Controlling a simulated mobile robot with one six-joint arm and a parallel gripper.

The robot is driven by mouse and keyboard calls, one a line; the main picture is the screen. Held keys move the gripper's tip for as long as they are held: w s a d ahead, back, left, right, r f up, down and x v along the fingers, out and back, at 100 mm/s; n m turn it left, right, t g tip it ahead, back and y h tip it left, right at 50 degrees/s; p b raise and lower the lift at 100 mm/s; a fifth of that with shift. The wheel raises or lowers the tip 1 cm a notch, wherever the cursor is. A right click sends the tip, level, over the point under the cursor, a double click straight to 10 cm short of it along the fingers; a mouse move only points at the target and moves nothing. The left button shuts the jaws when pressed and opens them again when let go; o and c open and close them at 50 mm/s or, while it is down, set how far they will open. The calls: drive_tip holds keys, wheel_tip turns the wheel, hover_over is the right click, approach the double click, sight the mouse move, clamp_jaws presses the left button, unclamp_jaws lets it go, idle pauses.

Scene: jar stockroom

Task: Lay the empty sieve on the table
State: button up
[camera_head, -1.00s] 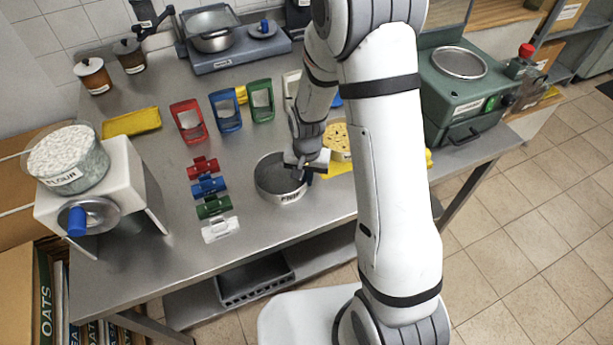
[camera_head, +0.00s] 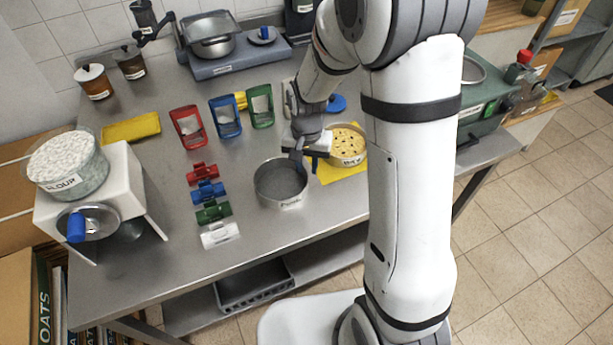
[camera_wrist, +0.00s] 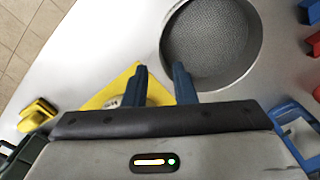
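The empty sieve (camera_head: 281,190) is a round grey metal ring with a mesh bottom and a white label on its near side. It lies flat on the steel table (camera_head: 262,236). In the wrist view its mesh (camera_wrist: 208,38) is bare. My gripper (camera_head: 297,164) is by the sieve's far right rim and looks raised above it. In the wrist view my gripper (camera_wrist: 160,82) has its two dark fingers apart with nothing between them. The right finger overlaps the rim's edge in the picture, but the rim is not between the fingers.
A second round sieve (camera_head: 347,158) with dark spots inside stands on a yellow mat (camera_head: 340,175) right of my gripper. Small coloured clips (camera_head: 208,191) lie left of the sieve. Coloured scoop-like frames (camera_head: 225,117) stand behind. The table's front edge is close; bare table lies front left.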

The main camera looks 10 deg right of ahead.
drive_tip(key=s+d+r+n+t, duration=0.1)
drive_tip(key=s+d+r, duration=0.15)
drive_tip(key=r, duration=0.35)
drive_tip(key=s+d+r, duration=0.1)
drive_tip(key=s+r, duration=0.2)
drive_tip(key=r, duration=0.3)
drive_tip(key=s+d+r+n+t, duration=0.1)
drive_tip(key=s+d+r, duration=0.1)
drive_tip(key=s, duration=0.3)
drive_tip(key=s+d+r+n+t, duration=0.1)
drive_tip(key=s+d+r, duration=0.1)
drive_tip(key=s, duration=0.4)
drive_tip(key=shift+s+r+n, duration=0.3)
drive_tip(key=shift+r, duration=0.45)
